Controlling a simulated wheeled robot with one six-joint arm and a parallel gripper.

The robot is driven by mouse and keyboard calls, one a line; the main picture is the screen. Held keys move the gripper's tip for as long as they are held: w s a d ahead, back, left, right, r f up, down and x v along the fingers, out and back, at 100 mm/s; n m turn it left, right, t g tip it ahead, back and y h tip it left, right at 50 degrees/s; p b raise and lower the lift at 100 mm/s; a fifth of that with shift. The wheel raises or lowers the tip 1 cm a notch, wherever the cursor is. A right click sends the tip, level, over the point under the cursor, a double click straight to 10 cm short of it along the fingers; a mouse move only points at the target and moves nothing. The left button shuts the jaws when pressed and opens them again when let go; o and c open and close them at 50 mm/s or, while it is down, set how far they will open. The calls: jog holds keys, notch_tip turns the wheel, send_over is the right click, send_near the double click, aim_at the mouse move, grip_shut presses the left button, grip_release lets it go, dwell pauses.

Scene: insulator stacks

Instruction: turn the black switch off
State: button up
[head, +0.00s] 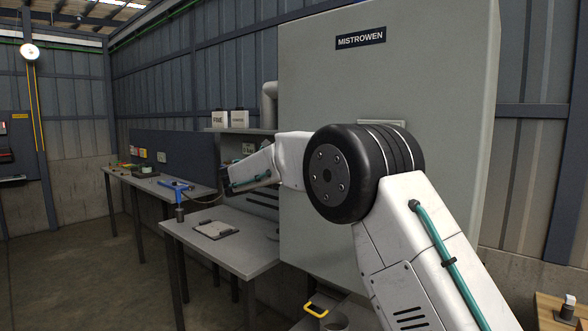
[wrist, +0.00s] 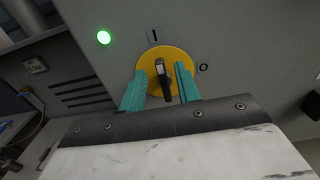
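The black switch (wrist: 161,72) is a handle on a round yellow plate (wrist: 177,56) on a grey panel in the wrist view. Its handle stands close to upright in the picture, its upper end toward the "I" mark (wrist: 153,35). The "O" mark (wrist: 204,67) is to the right of the plate. My gripper (wrist: 160,74) is open, with one teal finger on each side of the handle. Gaps show between the fingers and the handle. In the head view the switch is not visible, and my arm covers part of that area.
A green lamp (wrist: 103,37) glows left of the plate. A big grey cabinet (head: 420,90) labelled MISTROWEN stands close to my arm. A table (head: 245,253) with a clipboard (head: 215,229) is to its left. A blue tool (head: 176,185) stands behind it. Open floor lies at left.

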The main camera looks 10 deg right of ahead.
jog(key=shift+x, duration=1.2)
jog(key=shift+c, duration=0.3)
grip_shut()
